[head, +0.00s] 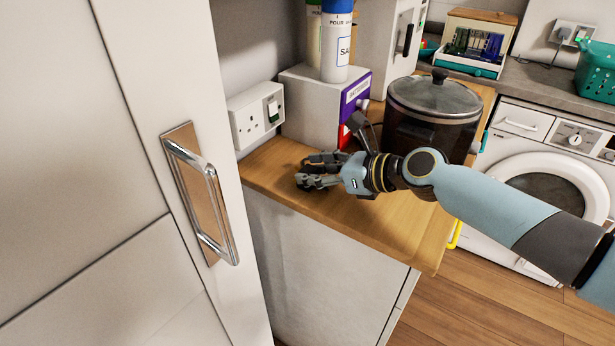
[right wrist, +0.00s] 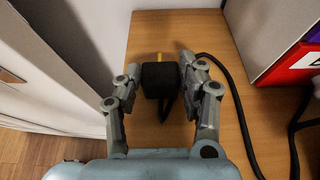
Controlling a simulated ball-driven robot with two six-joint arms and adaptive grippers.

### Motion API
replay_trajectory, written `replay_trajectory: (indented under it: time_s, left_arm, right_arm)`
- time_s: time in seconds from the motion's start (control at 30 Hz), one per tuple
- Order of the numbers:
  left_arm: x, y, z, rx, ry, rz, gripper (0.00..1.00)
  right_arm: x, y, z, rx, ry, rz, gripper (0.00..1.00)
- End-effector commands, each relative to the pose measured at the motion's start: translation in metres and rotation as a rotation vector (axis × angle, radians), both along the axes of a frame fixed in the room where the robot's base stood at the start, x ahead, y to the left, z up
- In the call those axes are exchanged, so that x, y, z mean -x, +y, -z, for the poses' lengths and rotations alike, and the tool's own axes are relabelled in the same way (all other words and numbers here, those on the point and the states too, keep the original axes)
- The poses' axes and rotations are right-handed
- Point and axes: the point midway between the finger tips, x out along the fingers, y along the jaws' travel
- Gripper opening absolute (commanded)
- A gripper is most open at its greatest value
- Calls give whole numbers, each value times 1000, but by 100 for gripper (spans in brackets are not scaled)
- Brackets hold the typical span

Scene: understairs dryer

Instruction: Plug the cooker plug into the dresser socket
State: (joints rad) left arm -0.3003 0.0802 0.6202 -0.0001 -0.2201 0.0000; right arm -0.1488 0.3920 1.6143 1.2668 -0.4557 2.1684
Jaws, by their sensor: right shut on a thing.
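The cooker plug (right wrist: 160,82) is black with a brass-coloured pin pointing away from my wrist. My right gripper (head: 305,170) is shut on it; in the right wrist view the fingers (right wrist: 164,72) press its two sides. The plug is mostly hidden by the fingers in the head view. The white dresser socket (head: 256,115) is on the wall at the worktop's back left, up and left of my right gripper and apart from it. The dark slow cooker (head: 432,112) with a glass lid stands on the worktop behind my forearm. My left gripper is not in view.
A grey block (head: 310,118) carrying bottles (head: 337,50) and a purple box (head: 355,95) stand right of the socket. A black cable (right wrist: 238,105) lies on the wooden worktop (head: 400,225). A tall white door (head: 120,150) with a metal handle is close on the left.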

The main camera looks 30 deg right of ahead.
Motion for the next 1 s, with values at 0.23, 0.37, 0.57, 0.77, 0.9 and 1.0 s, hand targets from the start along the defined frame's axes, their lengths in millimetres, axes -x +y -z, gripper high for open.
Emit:
replay_trajectory:
  time_s: [0.23,0.37,0.57,0.77,0.9,1.0]
  left_arm:
    - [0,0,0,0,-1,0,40]
    - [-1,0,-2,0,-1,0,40]
    - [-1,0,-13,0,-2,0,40]
    - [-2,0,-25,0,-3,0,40]
    - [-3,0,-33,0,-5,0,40]
    - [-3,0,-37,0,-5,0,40]
  right_arm:
    - [0,0,0,0,-1,0,7]
    - [0,0,-4,0,-1,0,7]
    - [0,0,-25,3,-2,-2,7]
    - [16,-11,-52,8,3,-4,7]
    - [47,-29,-74,11,5,-8,7]
    - [67,-42,-87,9,6,-8,7]
